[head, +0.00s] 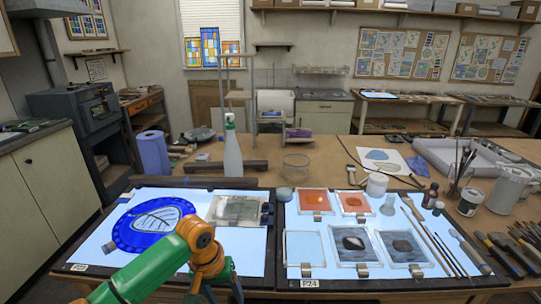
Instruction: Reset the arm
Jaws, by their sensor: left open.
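My left arm, green with orange joints, comes in from the lower left over the front of the left light panel (95,235). My left gripper (216,288) is low in the picture by the panel's front edge, open, partly cut off and partly behind the orange wrist; nothing shows between its fingers. A blue round glass piece with a pale leaf shape (125,232) lies on this panel, left of and beyond the gripper. A greyish rectangular glass piece (238,209) lies at its right side. My right arm and gripper are not in view.
The right light panel (330,222) holds orange (313,202) and dark glass samples, with brushes along its right. A spray bottle (232,150), blue paper roll (153,153), glass beaker (295,166) and white jar (376,184) stand behind. The wooden table (265,165) is clearer at the back middle.

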